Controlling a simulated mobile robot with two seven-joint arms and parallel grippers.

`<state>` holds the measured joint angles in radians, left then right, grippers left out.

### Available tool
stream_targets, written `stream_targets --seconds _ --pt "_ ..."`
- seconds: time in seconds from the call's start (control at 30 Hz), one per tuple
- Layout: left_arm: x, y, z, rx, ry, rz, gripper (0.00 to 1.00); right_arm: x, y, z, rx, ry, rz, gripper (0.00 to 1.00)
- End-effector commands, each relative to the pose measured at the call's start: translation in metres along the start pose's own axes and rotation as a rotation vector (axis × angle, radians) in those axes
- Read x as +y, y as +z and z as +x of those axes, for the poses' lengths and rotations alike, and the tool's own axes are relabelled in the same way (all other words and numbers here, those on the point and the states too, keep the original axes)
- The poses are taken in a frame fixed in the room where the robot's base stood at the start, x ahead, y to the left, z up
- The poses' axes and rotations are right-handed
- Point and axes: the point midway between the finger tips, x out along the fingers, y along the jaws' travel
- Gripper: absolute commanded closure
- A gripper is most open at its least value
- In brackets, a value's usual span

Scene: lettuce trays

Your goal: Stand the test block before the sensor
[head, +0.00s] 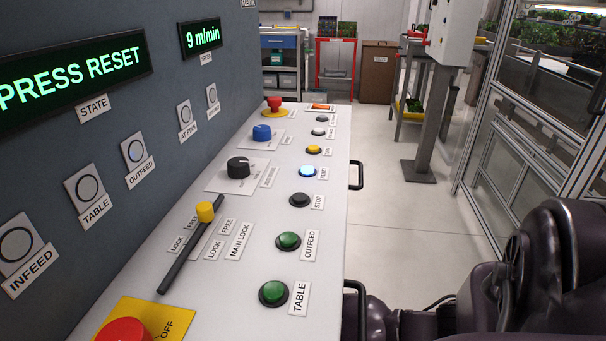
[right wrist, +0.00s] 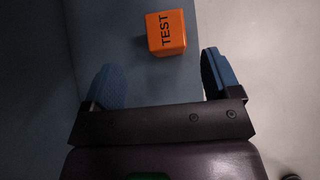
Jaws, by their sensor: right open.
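The test block (right wrist: 166,33) is an orange cube with the word TEST on its top, seen in the right wrist view on a blue-grey surface (right wrist: 110,35). My right gripper (right wrist: 160,66) is open, its two blue-padded fingers set wide apart. The block lies just beyond the fingertips, roughly centred between them, and neither finger visibly touches it. The height of the gripper above the block cannot be told. No sensor can be made out. My left gripper is in neither view.
The head view shows a control panel with a knob, a lever (head: 190,246), a lit blue RESET button (head: 307,171) and black handles (head: 356,175). The display (head: 75,78) reads PRESS RESET. A grey post stand (head: 430,130) and glazed frame stand right; open floor (head: 395,225) lies between.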

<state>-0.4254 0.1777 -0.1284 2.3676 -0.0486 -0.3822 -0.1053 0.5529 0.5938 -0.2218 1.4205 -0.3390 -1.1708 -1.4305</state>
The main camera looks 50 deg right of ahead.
Motion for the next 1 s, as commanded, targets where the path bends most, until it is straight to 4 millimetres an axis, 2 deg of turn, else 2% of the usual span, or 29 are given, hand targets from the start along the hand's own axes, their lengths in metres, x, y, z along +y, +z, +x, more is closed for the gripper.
stream_targets --seconds 0.03,0.1,0.37,0.63,0.77,1.0 --pt "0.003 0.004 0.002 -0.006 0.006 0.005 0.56 -0.005 -0.008 0.013 0.005 -0.009 -0.008 0.17" --pt "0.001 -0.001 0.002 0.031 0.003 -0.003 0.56 -0.004 -0.008 0.023 0.007 -0.008 -0.007 0.17" --pt "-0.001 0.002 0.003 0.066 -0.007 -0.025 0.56 -0.005 -0.005 0.042 0.005 -0.005 -0.004 0.17" --pt "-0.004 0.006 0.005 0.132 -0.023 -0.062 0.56 -0.011 -0.005 0.075 0.007 -0.007 -0.006 0.17" --pt "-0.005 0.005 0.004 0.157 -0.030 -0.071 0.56 -0.010 -0.003 0.083 0.005 -0.004 -0.003 0.17" --pt "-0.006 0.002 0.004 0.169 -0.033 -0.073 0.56 -0.007 0.001 0.083 0.003 0.001 0.001 0.17"
